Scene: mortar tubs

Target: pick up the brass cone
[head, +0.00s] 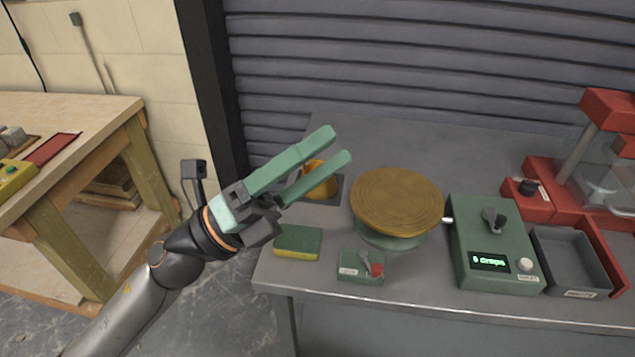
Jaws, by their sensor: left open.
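The brass cone (325,188) appears as an orange-gold shape at the back left of the grey bench, on a dark square plate (334,200). My left gripper (341,146) reaches in from the left, with its two green fingers open. The fingers cross in front of the cone in the head view and hide much of it, including its outline. Some of its gold surface shows between the fingers and below the lower one. I cannot tell whether the fingers touch it or are above it. My right gripper is out of view.
A round golden-brown turntable (397,200) stands just right of the plate. A green sponge (298,240) and a small switch box (361,266) lie in front. A green control box (493,245), a grey bin (570,262) and a red machine (560,190) fill the right.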

